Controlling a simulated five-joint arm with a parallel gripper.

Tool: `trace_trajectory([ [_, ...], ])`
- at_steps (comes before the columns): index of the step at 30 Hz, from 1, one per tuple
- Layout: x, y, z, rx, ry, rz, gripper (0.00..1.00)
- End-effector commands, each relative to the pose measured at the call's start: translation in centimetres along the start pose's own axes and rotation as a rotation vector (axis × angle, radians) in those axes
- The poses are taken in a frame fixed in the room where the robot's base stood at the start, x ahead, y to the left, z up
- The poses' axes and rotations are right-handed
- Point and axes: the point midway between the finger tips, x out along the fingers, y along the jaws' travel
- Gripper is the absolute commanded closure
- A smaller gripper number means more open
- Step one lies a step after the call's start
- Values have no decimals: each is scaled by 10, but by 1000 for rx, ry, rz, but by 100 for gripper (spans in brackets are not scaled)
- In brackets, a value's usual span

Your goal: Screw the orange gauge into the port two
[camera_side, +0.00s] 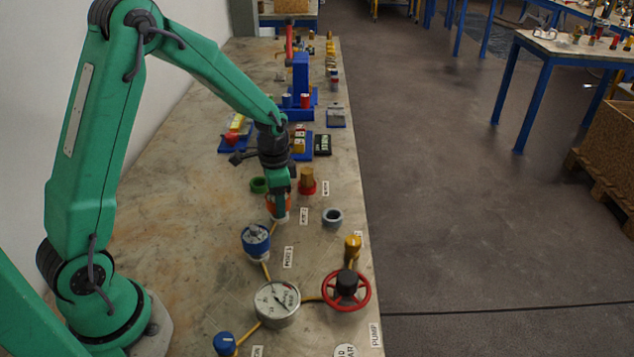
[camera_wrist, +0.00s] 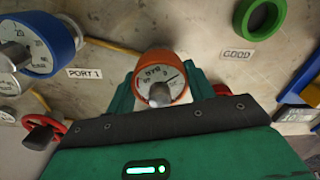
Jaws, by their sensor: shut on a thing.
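The orange gauge (camera_side: 270,201) is between the jaws of my gripper (camera_side: 279,207), low over the table beside the PORT 2 label (camera_side: 304,215). In the wrist view the orange gauge (camera_wrist: 149,59) shows its white dial, with the green jaws of my gripper (camera_wrist: 160,92) on both sides of it. Port two is hidden under the gauge and gripper. I cannot tell whether the gauge's stem is in the port.
A blue gauge (camera_side: 256,240) stands close by at port one. A large gauge (camera_side: 278,303), a red handwheel (camera_side: 328,303) and yellow pipes lie nearer. A green ring (camera_side: 259,185), a grey ring (camera_side: 332,217) and a brass piece (camera_side: 306,175) are nearby. Bare table lies left.

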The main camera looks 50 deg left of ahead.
Motion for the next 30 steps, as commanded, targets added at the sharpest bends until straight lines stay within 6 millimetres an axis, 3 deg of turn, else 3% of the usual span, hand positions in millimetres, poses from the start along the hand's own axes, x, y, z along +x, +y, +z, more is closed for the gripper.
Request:
trace_trajectory([
  [9, 0, 0, 0, 162, 0, 0, 100],
  [10, 0, 0, 0, 161, 0, 0, 40],
  [13, 0, 0, 0, 159, 0, 0, 21],
  [23, 0, 0, 0, 157, -1, 1, 21],
  [30, -14, 0, 0, 157, 2, -2, 21],
])
